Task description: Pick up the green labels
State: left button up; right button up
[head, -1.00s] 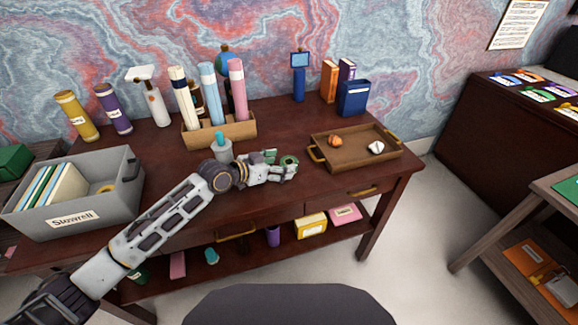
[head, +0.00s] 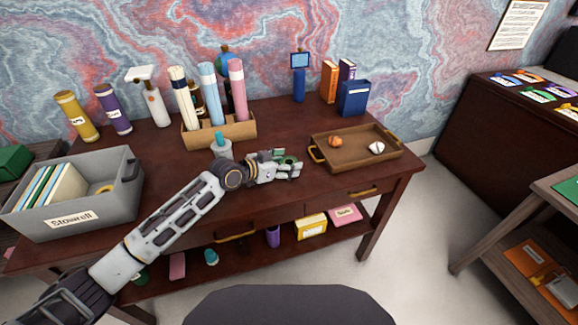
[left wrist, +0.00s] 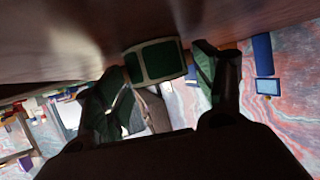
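The green labels (left wrist: 156,61) look like a cream-edged roll with dark green faces on the desk top. In the left wrist view they lie between the two fingertips of my left gripper (left wrist: 160,72). The fingers are apart on either side, with small gaps to the roll showing. In the head view my left gripper (head: 287,165) is low over the desk's front middle, around the green labels, which it mostly hides. My right gripper is in neither view.
A brown tray (head: 316,146) with an orange and a white item stands right of the gripper. A small grey pot (head: 222,148) and a tube rack (head: 240,131) are behind it. A grey bin (head: 118,206) stands at the left.

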pick_arm(q)
jog(key=c, duration=0.7)
jog(key=shift+c, duration=0.8)
jog(key=shift+r, duration=0.9)
notch_tip(320, 180, up, 8)
jog(key=p, duration=0.1)
jog(key=shift+p, duration=0.3)
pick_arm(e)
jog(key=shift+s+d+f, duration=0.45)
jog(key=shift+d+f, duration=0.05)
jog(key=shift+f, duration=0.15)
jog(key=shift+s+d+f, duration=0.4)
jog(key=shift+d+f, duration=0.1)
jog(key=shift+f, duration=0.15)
